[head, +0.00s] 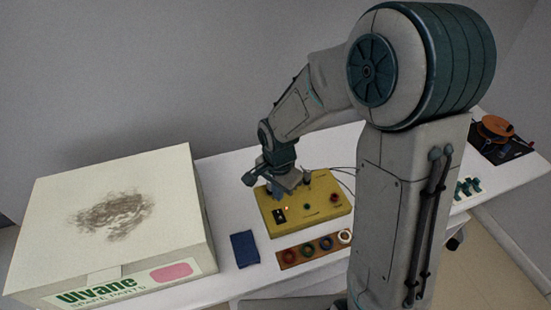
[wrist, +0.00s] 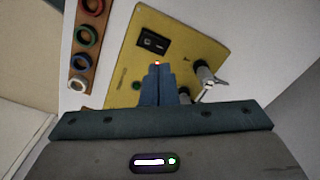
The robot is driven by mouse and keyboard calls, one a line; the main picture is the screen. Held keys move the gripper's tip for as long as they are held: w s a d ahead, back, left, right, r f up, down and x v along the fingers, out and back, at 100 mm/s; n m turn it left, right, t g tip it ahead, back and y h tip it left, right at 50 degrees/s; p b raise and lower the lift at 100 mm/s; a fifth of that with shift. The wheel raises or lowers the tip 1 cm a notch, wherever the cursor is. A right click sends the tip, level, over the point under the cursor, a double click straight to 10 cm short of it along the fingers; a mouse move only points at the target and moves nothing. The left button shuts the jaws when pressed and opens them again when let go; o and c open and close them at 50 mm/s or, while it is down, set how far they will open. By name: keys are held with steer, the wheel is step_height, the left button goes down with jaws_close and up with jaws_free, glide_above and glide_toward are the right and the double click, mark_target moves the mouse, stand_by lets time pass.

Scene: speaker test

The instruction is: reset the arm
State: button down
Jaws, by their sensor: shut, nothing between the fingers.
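My gripper (head: 287,187) is above the yellow test box (head: 325,211) on the white table, at the end of my bent arm. In the wrist view my gripper (wrist: 158,82) has its blue fingers together and empty, pointing at the yellow box (wrist: 185,30). A black rocker switch (wrist: 152,42) lies just beyond the fingertips. A small red light (wrist: 157,63) shows at the fingertips. I cannot tell whether the fingers touch the box. Metal connectors (wrist: 205,78) stand beside the fingers on the right.
A large cream carton (head: 60,200) fills the table's left side. A dark blue block (head: 244,249) and a brown strip with several coloured rings (head: 308,249) lie in front of the box. An orange round item (head: 495,127) sits at the far right. Cables run behind the box.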

steer(key=s+d+r+n+t, duration=0.3)
steer(key=s+d+r+n, duration=0.5)
steer(key=s+d+r, duration=0.3)
step_height(320, 180, up, 4)
steer(key=shift+s+d+r+n, duration=0.25)
steer(key=shift+s+d+n, duration=0.15)
steer(key=shift+s, duration=0.3)
